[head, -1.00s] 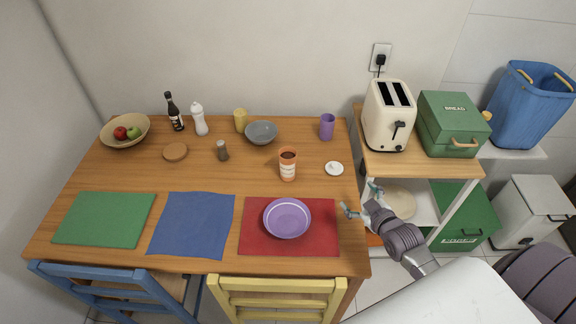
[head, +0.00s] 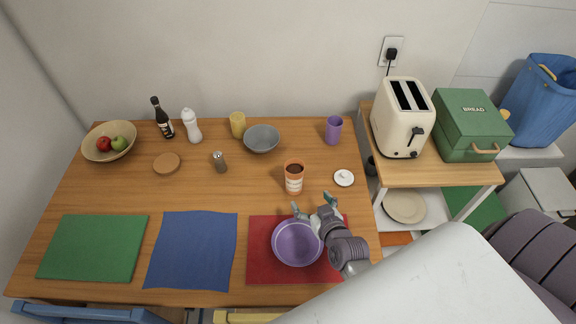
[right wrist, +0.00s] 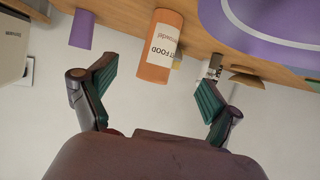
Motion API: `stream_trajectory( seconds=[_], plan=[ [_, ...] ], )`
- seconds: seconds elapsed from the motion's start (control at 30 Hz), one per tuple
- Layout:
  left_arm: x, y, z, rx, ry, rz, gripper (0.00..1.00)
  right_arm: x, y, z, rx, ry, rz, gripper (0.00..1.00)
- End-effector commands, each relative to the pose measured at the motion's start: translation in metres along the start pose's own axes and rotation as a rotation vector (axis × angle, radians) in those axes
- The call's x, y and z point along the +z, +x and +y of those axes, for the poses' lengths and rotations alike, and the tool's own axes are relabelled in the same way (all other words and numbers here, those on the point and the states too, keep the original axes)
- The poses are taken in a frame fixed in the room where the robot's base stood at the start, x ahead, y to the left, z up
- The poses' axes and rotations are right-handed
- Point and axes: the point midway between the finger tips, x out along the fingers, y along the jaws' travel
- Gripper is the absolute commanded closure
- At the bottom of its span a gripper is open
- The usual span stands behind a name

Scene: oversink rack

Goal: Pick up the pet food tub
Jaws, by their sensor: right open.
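The pet food tub (head: 294,177) is an orange cylinder with a white label, upright on the wooden table behind the red mat. Its open top shows brown contents. A white round lid (head: 344,178) lies to its right. My right gripper (head: 314,203) is open and empty, just in front of the tub and above the far edge of the purple bowl. In the right wrist view, which looks upside down, the tub (right wrist: 157,48) appears beyond and between the spread fingers (right wrist: 155,85), not touching them. My left gripper is not in view.
The purple bowl (head: 297,258) sits on the red mat (head: 262,272) beneath my right gripper. Behind the tub are a grey bowl (head: 262,139) and a purple cup (head: 333,130). A side shelf holds a toaster (head: 402,120).

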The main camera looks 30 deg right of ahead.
Motion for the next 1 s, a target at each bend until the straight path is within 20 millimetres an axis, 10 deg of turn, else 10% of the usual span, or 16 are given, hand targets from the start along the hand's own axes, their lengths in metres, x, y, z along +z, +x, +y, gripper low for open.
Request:
stream_trajectory(
  seconds=[0.43, 1.0],
  plan=[
    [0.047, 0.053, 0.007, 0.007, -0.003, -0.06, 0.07, 0.004, 0.076, -0.001, 0.0, 0.003, 0.003, 0.1],
    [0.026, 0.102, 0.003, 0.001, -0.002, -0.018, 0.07, 0.007, 0.13, -0.001, 0.0, 0.002, 0.002, 0.1]
  ],
)
